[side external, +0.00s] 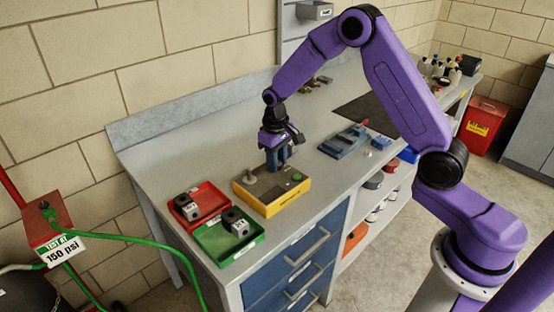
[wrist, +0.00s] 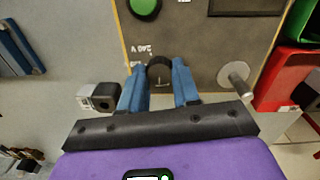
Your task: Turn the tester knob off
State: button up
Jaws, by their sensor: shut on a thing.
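The tester (side external: 262,204) is a yellow box with a grey-brown top on the workbench. In the wrist view its top panel (wrist: 195,45) shows a round black knob (wrist: 159,70) near the lower edge, beside a white "240 V" mark. My gripper (side external: 277,168) points down over the tester's back part. In the wrist view the blue fingers of my gripper (wrist: 160,80) stand on either side of the knob and are shut on it. The fingers hide the knob in the side view. The knob's pointer direction is too small to read surely.
A metal post (wrist: 235,80) and a green button (wrist: 145,8) stand up from the tester's top near my fingers. A red tray (side external: 181,217) and a green tray (side external: 222,258) hold block-shaped parts beside the tester. A blue fixture (side external: 343,142) lies farther right.

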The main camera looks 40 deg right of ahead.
jog(key=shift+n, duration=0.5)
jog(key=o, duration=1)
jog(key=shift+o, duration=0.2)
jog(key=shift+r, duration=0.1)
notch_tip(320, 180, up, 17)
jog(key=shift+a+r, duration=0.15)
jog(key=shift+a, duration=0.2)
jog(key=shift+s, duration=0.1)
